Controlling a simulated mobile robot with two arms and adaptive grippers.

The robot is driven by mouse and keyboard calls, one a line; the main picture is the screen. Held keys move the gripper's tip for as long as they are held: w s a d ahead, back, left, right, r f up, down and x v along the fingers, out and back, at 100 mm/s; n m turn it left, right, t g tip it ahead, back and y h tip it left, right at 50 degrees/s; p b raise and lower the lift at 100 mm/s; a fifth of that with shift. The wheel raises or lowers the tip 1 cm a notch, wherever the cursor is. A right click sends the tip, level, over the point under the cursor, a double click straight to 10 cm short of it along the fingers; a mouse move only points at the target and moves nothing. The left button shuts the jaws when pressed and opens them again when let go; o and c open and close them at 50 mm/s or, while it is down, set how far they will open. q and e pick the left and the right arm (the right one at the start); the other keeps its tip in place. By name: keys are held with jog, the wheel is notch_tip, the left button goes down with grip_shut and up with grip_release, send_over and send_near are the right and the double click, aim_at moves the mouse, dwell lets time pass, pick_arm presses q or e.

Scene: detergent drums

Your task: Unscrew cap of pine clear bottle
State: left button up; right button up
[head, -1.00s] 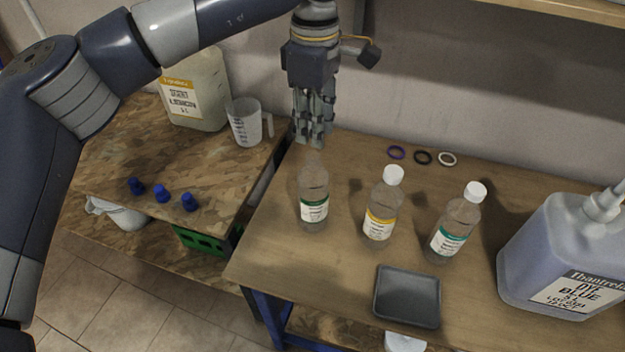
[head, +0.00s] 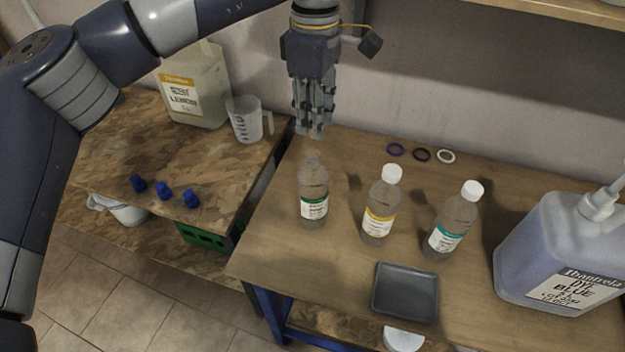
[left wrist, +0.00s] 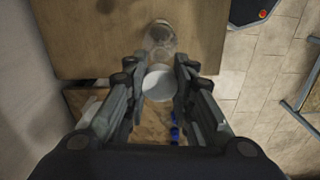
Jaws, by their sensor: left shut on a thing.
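The bottle with a dark green label band (head: 313,192) stands upright on the right table, its neck bare. Its label is too small to read. My left gripper (head: 315,132) points down just above and apart from it. In the left wrist view the gripper (left wrist: 159,88) is shut on a round white cap (left wrist: 158,84), with the clear bottle (left wrist: 160,40) beyond it. A yellow-label bottle (head: 382,204) and a teal-label bottle (head: 456,222) stand to the right, both with white caps on. My right gripper is not in view.
A grey tray (head: 405,292) lies in front of the bottles. Several rings, including a black one (head: 422,154), lie behind. A large blue dye drum (head: 560,245) stands right. The left table holds a lemon drum (head: 195,88), a measuring jug (head: 247,120) and blue stoppers (head: 163,194).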

pick_arm(q)
jog(key=shift+r+p, duration=0.35)
jog(key=shift+r, duration=0.25)
jog(key=shift+r, duration=0.15)
jog(key=shift+r+p, duration=1.55)
jog(key=shift+r, duration=0.35)
jog(key=shift+f, duration=0.15)
jog(key=shift+a+f, duration=0.2)
jog(key=shift+a, duration=0.1)
jog(key=s+a+f+m, duration=0.6)
jog(key=s+a+f, duration=0.1)
jog(key=s+a, duration=0.1)
jog(key=s+a+f+m, duration=0.7)
jog(key=a, duration=0.4)
jog(key=shift+s+f, duration=0.35)
jog(key=shift+s, duration=0.05)
